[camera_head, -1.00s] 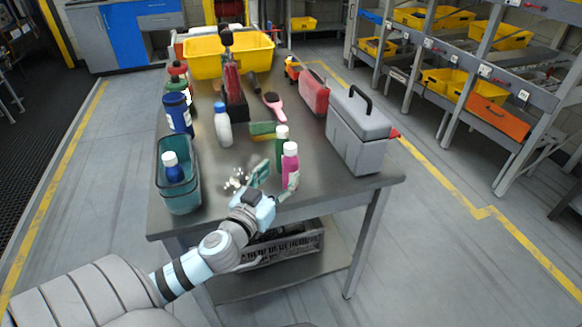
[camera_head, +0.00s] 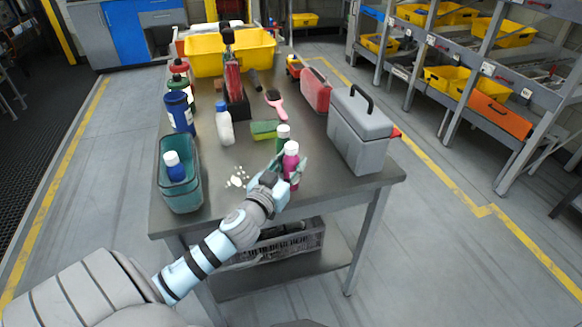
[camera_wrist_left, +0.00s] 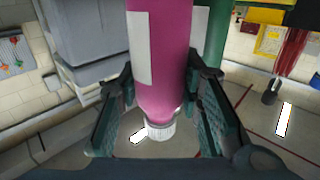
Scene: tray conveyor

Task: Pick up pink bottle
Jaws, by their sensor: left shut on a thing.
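The pink bottle (camera_head: 291,163) with a white cap stands near the front edge of the grey table (camera_head: 235,212). My left gripper (camera_head: 287,170) is shut on it, with one finger on each side. In the left wrist view the pink bottle (camera_wrist_left: 158,60) fills the middle between the two teal fingers (camera_wrist_left: 168,110), its cap toward the palm. A white label shows on its side. The bottle appears upright; whether its base touches the table cannot be told. My right gripper is not in view.
A green bottle (camera_head: 282,137) stands just behind the pink one. A grey toolbox (camera_head: 360,135) is to the right. A teal bin (camera_head: 181,195) holding a blue bottle (camera_head: 174,166) is at the left.

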